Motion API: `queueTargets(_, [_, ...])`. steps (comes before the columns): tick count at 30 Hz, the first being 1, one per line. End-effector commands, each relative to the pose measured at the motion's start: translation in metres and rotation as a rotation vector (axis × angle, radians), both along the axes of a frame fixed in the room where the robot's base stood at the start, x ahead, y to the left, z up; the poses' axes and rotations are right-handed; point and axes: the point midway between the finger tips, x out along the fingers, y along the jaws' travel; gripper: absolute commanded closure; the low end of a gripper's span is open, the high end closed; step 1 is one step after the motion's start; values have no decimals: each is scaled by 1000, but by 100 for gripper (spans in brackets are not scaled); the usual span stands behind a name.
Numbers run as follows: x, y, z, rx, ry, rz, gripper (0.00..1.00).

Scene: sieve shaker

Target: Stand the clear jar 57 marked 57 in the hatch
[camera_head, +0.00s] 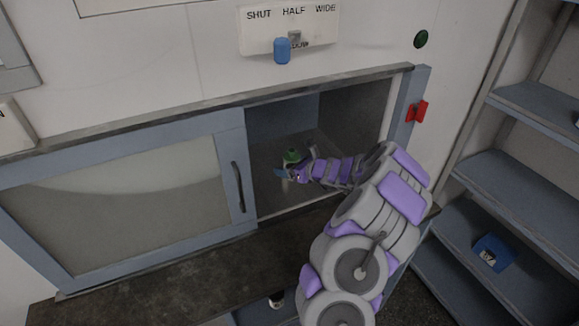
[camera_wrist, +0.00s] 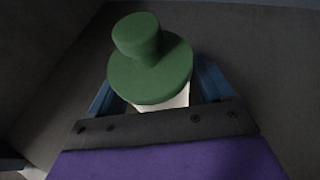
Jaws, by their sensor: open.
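A jar with a green knobbed lid (camera_head: 292,156) is inside the hatch, behind the open right part of its front. In the wrist view the green lid (camera_wrist: 150,75) is large and close, with a pale strip of the jar (camera_wrist: 180,98) under it. Any number on the jar is hidden. My gripper (camera_head: 284,173) reaches into the hatch (camera_head: 270,125) at the jar. Its blue fingers show on both sides of the jar in the wrist view, open around it. Whether the jar's base touches the hatch floor is hidden.
A sliding frosted door (camera_head: 130,190) with a dark handle (camera_head: 238,187) covers the left part. A dark ledge (camera_head: 150,285) runs below. A blue knob (camera_head: 282,50) is above, a red latch (camera_head: 417,111) at right. Shelves (camera_head: 500,170) at right hold a blue box (camera_head: 491,252).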

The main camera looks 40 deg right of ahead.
Motion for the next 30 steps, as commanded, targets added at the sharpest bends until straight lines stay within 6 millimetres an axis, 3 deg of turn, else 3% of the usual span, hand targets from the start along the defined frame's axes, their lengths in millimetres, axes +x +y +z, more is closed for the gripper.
queueTargets(8, [-18,-5,11,-1,-2,-4,19])
queueTargets(21, [-92,-16,42,-1,-1,-4,19])
queueTargets(30, [-109,-17,46,0,1,0,19])
